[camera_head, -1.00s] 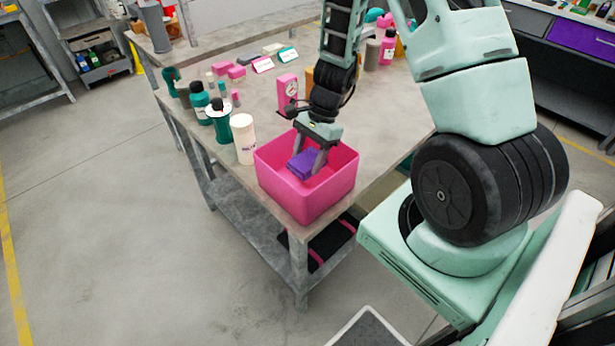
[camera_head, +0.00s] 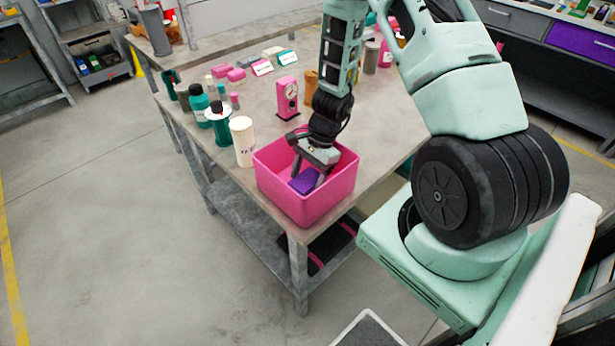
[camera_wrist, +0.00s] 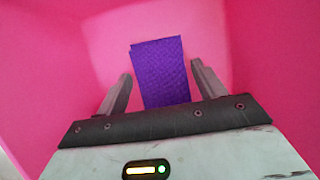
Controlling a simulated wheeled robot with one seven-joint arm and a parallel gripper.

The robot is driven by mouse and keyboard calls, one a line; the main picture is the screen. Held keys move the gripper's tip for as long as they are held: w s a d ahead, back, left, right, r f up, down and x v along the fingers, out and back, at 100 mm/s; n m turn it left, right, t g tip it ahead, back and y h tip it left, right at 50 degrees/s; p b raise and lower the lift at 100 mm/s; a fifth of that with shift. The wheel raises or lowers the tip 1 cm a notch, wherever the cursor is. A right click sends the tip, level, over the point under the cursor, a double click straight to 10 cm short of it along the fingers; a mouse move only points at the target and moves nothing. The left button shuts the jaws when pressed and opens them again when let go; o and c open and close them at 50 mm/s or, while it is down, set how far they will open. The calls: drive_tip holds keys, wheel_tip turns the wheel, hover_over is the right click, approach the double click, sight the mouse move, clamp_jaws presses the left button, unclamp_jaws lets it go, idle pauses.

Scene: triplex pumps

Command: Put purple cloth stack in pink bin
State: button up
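The purple cloth stack (camera_head: 303,182) is inside the pink bin (camera_head: 310,207), low between the walls. My gripper (camera_head: 309,174) reaches down into the bin over the cloth, fingers pointing down. In the wrist view the cloth (camera_wrist: 160,72) lies between my two fingers, with pink showing between each finger and the cloth's sides. The fingers look spread and clear of it. The cloth's near end is hidden behind the gripper body, and whether it rests flat on the bin floor is hard to tell.
The bin stands at the near corner of the grey table (camera_head: 255,105). A white canister (camera_head: 242,142) and a green bottle (camera_head: 219,124) stand to its left. A pink gauge box (camera_head: 287,97) stands behind it. Pink bin walls surround my fingers closely.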

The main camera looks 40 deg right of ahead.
drive_tip(key=shift+r, duration=0.15)
drive_tip(key=v, duration=1.2)
drive_tip(key=s+a+r+n, duration=0.2)
drive_tip(key=a+r+n, duration=0.15)
drive_tip(key=a, duration=0.35)
drive_tip(key=s+a+r+n+g+h, duration=0.1)
drive_tip(key=s+a+r+n, duration=0.15)
drive_tip(key=a+n, duration=0.3)
drive_tip(key=s+a+r+n, duration=0.1)
drive_tip(key=a+r+n, duration=0.3)
drive_tip(key=a, duration=0.4)
drive_tip(key=s+a+r+n+h, duration=0.1)
drive_tip(key=s+a+r+n, duration=0.1)
drive_tip(key=s+n, duration=0.4)
drive_tip(key=s+a+r+n+t+h, duration=0.1)
drive_tip(key=s+a+r+n, duration=0.1)
drive_tip(key=s+a+n, duration=0.3)
drive_tip(key=shift+s+a+r+n+h, duration=0.3)
drive_tip(key=shift+s+n+h, duration=0.1)
drive_tip(key=shift+s+n, duration=0.4)
